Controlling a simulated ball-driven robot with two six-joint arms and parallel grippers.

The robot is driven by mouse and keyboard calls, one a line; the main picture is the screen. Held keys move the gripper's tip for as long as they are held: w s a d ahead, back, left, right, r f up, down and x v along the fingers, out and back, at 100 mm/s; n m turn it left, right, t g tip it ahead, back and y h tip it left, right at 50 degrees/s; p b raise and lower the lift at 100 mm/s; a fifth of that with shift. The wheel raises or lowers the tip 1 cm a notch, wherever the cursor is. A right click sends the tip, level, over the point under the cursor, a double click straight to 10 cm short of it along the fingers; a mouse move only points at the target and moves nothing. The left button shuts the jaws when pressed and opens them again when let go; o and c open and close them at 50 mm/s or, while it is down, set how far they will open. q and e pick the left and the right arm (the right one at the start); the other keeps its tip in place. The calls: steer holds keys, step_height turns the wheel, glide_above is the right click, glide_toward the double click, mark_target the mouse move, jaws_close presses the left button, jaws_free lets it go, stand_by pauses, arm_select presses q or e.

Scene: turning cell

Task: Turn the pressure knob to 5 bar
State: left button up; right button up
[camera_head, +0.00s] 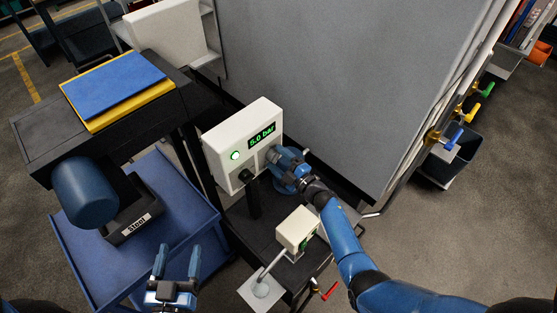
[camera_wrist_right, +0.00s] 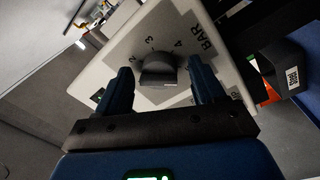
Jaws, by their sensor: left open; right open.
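A white pressure unit (camera_head: 225,142) stands on a dark stand, its green display (camera_head: 262,135) reading "5.0 bar". In the right wrist view its pale panel (camera_wrist_right: 115,62) carries a dark knob (camera_wrist_right: 158,70), with the figures 2, 3, 4 and "BAR" visible around it. My right gripper (camera_wrist_right: 160,66) is open, with one finger on each side of the knob; gaps show between fingers and knob. In the head view my right gripper (camera_head: 276,157) is at the unit's right side, hiding part of the panel. My left gripper (camera_head: 177,258) is open and empty at the lower left.
A lit green button (camera_head: 235,155) is on the unit. A small white box (camera_head: 297,229) with a lever stands below it. A blue cart (camera_head: 188,200) and a blue cylinder (camera_head: 84,191) are left. A large grey panel (camera_head: 340,80) rises behind.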

steer(key=v, duration=1)
steer(key=shift+s+d, duration=0.25)
steer(key=shift+s, duration=0.05)
steer(key=shift+f, duration=0.1)
